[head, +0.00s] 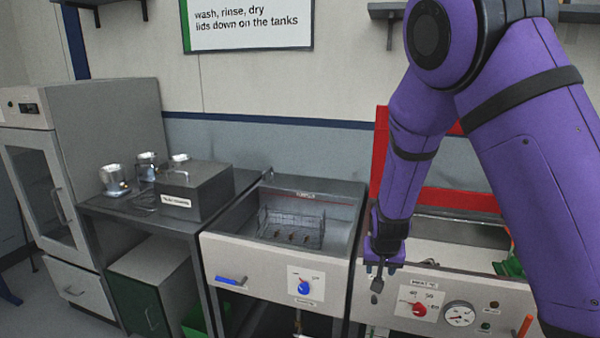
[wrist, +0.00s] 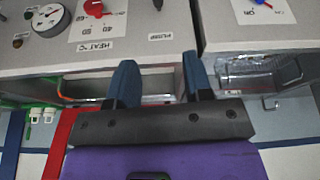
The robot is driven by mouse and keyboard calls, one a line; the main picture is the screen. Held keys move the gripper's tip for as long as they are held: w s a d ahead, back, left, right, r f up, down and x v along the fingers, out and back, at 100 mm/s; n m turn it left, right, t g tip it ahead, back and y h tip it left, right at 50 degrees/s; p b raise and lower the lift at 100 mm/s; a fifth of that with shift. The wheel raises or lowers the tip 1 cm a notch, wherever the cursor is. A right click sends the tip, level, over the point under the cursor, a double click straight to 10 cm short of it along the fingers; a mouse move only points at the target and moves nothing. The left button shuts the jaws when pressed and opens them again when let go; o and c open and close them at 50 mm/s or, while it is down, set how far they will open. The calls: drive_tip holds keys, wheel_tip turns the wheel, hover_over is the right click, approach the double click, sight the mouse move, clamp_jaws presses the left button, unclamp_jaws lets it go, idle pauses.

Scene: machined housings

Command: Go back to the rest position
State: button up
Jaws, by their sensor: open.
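My purple arm comes down from the upper right in the head view. My gripper (head: 376,283) hangs fingers down at the left end of the front panel of the right tank (head: 467,292). In the wrist view, my gripper's two blue-grey fingers (wrist: 158,76) stand apart with nothing between them. The panel's red knob and round gauge show beyond the fingers. I cannot tell whether the fingertips touch the panel.
The left tank (head: 221,249) has a wire basket (head: 291,228) with several small parts inside. A dark box (head: 195,190) and metal cups (head: 113,179) stand on a bench to its left. A red lid (head: 455,198) stands up behind the right tank. A cabinet (head: 110,120) is at far left.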

drive_tip(key=s+d+r+y, duration=0.1)
drive_tip(key=s+d+r, duration=0.1)
drive_tip(key=s+r, duration=0.35)
drive_tip(key=s+d+r+n+y, duration=0.1)
drive_tip(key=s+r, duration=0.2)
drive_tip(key=r, duration=0.6)
drive_tip(key=s+d+r+y, duration=0.1)
drive_tip(key=s+d+r, duration=0.1)
drive_tip(key=s+r, duration=0.35)
drive_tip(key=s+d+r+h, duration=0.1)
drive_tip(key=s+d+r, duration=0.1)
drive_tip(key=s+r, duration=0.3)
drive_tip(key=s+d+r+n+t, duration=0.1)
drive_tip(key=s+r, duration=0.4)
drive_tip(key=s, duration=0.7)
drive_tip(key=shift+s+d+r+h, duration=0.2)
drive_tip(key=shift+s+d+h, duration=0.15)
drive_tip(key=shift+d+h, duration=0.1)
